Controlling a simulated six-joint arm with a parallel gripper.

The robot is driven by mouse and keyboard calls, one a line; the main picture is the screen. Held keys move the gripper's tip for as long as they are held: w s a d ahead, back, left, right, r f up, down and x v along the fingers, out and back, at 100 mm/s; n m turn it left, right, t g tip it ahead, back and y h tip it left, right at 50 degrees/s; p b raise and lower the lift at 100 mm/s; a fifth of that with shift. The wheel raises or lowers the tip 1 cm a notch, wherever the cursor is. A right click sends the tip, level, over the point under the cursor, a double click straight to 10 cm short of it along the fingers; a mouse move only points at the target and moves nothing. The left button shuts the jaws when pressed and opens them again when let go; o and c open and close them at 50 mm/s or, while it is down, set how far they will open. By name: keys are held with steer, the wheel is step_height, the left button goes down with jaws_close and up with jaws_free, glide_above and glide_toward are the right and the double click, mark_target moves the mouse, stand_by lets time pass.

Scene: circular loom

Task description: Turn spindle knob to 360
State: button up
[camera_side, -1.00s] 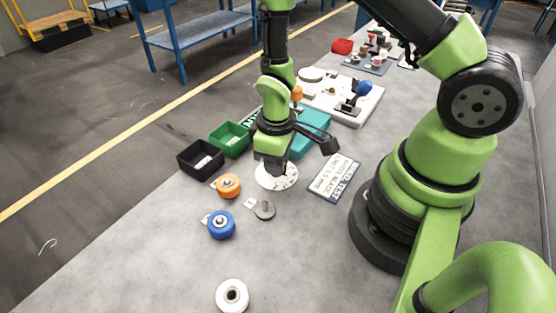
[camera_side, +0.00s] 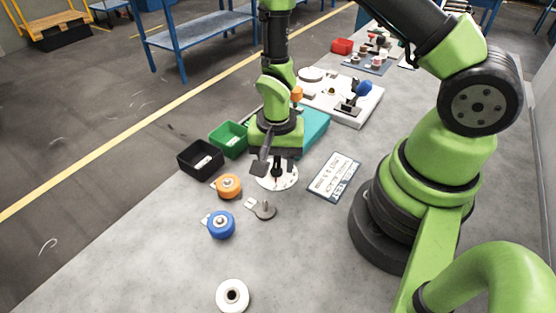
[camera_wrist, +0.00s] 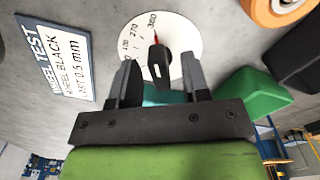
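The white dial disc (camera_wrist: 185,38) carries printed numbers, with 360 and 270 readable in the wrist view. The black spindle knob (camera_wrist: 158,70) stands at its middle, and its red pointer (camera_wrist: 155,39) aims close to the 360 mark. My gripper (camera_wrist: 158,58) is open, with one finger on each side of the knob and a visible gap to each. In the side view the dial (camera_side: 290,182) lies on the bench below my gripper (camera_side: 276,170), which partly hides the knob.
A wheel test card (camera_side: 334,177) lies right of the dial. An orange spool (camera_side: 229,186), a blue spool (camera_side: 221,225) and a small grey part (camera_side: 264,210) lie nearby. Black (camera_side: 200,158) and green (camera_side: 229,139) bins stand to the left. The front bench is mostly clear.

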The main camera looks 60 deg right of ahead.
mark_target(277, 161)
step_height(277, 161, up, 7)
steer(key=shift+r, duration=0.1)
stand_by(0.5)
stand_by(1.2)
